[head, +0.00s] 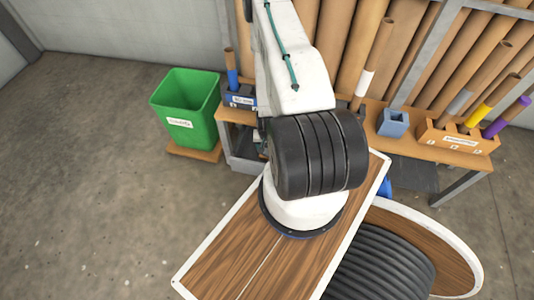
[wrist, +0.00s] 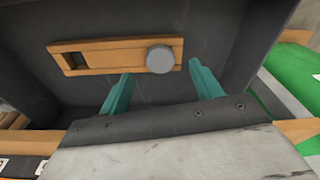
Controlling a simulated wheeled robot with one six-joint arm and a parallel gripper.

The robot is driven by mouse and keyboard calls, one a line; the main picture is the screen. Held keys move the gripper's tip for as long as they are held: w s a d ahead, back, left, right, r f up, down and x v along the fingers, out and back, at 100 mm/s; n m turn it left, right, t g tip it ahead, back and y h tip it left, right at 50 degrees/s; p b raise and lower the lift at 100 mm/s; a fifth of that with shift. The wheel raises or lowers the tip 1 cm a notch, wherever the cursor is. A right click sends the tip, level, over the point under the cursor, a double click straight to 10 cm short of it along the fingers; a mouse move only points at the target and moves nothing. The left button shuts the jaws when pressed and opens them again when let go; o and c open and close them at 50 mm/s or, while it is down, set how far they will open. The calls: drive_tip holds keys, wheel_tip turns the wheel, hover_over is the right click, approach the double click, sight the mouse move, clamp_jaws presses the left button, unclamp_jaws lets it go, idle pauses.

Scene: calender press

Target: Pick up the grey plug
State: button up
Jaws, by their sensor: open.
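The grey plug (wrist: 160,59) shows in the wrist view as a round grey knob at the right end of an orange slotted plate (wrist: 100,48). The plate lies on a dark panel. My gripper (wrist: 160,85) is open, with one teal finger on each side below the plug. The fingertips are close to the plate's lower edge, and nothing is between them. I cannot tell how far the fingertips are from the panel. In the head view my arm hides the gripper, and the plug does not show there.
A wooden bench (head: 455,137) stands behind my arm with a blue block holder (head: 393,123) and a labelled wooden rack (head: 458,138) of tubes. A green bin (head: 185,108) stands to its left. Large brown rolls (head: 368,45) lean at the back. The floor at left is clear.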

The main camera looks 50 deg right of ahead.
drive_tip(key=f, duration=0.4)
drive_tip(key=shift+w+d+f, duration=0.2)
drive_tip(key=shift+w+d, duration=0.05)
drive_tip(key=shift+d, duration=0.1)
drive_tip(key=shift+c, duration=0.2)
drive_tip(key=c, duration=1)
drive_tip(key=shift+r, duration=0.15)
wheel_tip(320, 180, up, 10)
drive_tip(key=shift+f, duration=0.1)
